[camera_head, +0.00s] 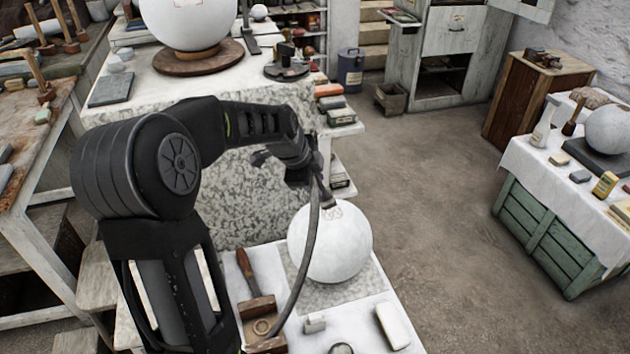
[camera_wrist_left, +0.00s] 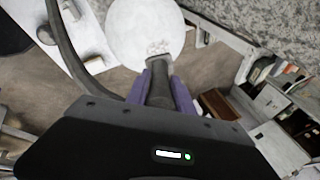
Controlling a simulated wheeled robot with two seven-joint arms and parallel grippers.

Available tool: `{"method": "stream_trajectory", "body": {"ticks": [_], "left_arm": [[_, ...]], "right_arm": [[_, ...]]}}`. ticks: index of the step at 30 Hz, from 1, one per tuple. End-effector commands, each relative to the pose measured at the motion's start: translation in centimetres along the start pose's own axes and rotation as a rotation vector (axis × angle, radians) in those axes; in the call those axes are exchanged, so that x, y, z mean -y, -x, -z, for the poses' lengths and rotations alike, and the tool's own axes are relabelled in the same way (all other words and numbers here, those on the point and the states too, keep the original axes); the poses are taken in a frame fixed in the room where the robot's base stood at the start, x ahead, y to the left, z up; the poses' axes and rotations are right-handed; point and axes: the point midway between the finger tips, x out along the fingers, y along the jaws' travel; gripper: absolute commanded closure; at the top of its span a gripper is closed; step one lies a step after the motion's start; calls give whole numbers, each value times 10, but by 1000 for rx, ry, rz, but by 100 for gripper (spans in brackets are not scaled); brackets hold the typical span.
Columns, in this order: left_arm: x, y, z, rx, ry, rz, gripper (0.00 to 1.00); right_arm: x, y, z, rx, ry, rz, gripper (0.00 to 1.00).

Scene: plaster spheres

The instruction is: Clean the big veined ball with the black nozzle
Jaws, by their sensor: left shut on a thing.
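A big white ball (camera_head: 328,248) sits on the white table in front of me, with a small patch of brownish vein-like marks near its top. It also shows in the wrist view (camera_wrist_left: 145,25), with the marks at its near edge. My left gripper (camera_head: 321,190) is above the ball's top. In the wrist view its purple fingers (camera_wrist_left: 160,92) are shut on the black nozzle (camera_wrist_left: 158,82), which points at the marked patch. I cannot tell whether the nozzle tip touches the ball. A dark hose (camera_head: 309,250) hangs from the nozzle down to the table. My right gripper is out of view.
A wooden-handled tool (camera_head: 247,270), a wooden tray (camera_head: 266,345) and a white block (camera_head: 392,325) lie around the ball. A larger white ball (camera_head: 190,18) stands on a round wooden base behind. The floor between is clear.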

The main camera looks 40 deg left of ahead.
Motion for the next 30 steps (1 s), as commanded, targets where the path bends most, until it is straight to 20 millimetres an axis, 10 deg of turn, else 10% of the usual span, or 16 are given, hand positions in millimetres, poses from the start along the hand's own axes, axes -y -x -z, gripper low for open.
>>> {"method": "stream_trajectory", "body": {"ticks": [30], "left_arm": [[-14, -45, -9, 0, 0, 1, 100]], "right_arm": [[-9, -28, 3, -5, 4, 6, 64]]}}
